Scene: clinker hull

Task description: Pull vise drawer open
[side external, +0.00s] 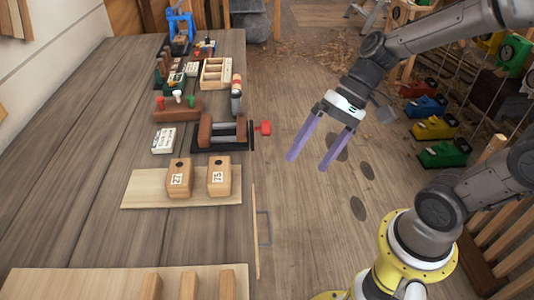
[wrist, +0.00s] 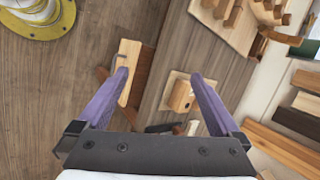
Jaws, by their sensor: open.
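A drawer front of pale wood (side external: 255,232) shows edge-on along the bench's right side in the side view, close to the bench edge. A thin grey handle (side external: 265,228) sticks out from it. The vise (side external: 222,134), with brown jaws, a dark base and a red knob, sits on the bench farther back. My gripper (side external: 307,163) is open and empty, its two purple fingers pointing down, right of the bench and beyond the handle. In the wrist view, a pale wood panel (wrist: 131,80) appears beside the left finger; the open fingers (wrist: 158,73) have nothing between them.
The wooden bench (side external: 95,140) holds two numbered wooden blocks (side external: 199,178) on a pale board, a white labelled box (side external: 163,141) and several tools farther back. Coloured bins (side external: 435,127) stand at the right. Open floor (side external: 300,235) lies between the bench and my base.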

